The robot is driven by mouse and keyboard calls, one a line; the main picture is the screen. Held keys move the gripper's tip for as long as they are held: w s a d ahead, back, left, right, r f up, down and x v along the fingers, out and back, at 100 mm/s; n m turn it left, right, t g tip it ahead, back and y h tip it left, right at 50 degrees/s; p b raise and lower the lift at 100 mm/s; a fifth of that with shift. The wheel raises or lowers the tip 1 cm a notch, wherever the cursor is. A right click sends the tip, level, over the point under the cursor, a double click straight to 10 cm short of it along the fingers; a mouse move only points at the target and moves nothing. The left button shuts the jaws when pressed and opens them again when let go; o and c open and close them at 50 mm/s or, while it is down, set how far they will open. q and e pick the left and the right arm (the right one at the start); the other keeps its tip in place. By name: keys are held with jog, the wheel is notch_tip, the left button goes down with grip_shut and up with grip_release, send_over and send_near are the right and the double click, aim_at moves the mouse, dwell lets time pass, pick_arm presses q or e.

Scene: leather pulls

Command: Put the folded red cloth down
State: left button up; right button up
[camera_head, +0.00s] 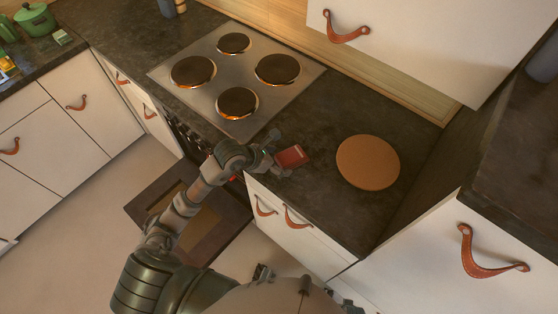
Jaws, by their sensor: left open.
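The folded red cloth (293,156) lies on the dark countertop, between the stovetop and a round wooden board. My left gripper (277,160) is right at the left edge of the cloth, with its jaws open. Whether the fingers still touch the cloth is too small to tell. My right gripper cannot be made out; only small dark parts of my own body show at the bottom of the view.
The round board (368,162) lies to the right on the countertop (335,212). The stovetop (238,75) with dark burners is behind my left arm. The oven door (190,215) hangs open below. A white wall cupboard (420,40) overhangs the back right.

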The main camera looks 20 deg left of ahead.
pick_arm(q)
jog(key=v, duration=1.2)
jog(key=shift+r, duration=0.4)
pick_arm(e)
jog(key=shift+s+d+f, duration=0.15)
jog(key=shift+s+f, duration=0.25)
jog(key=shift+f, duration=0.1)
pick_arm(q)
jog(key=shift+d, duration=0.1)
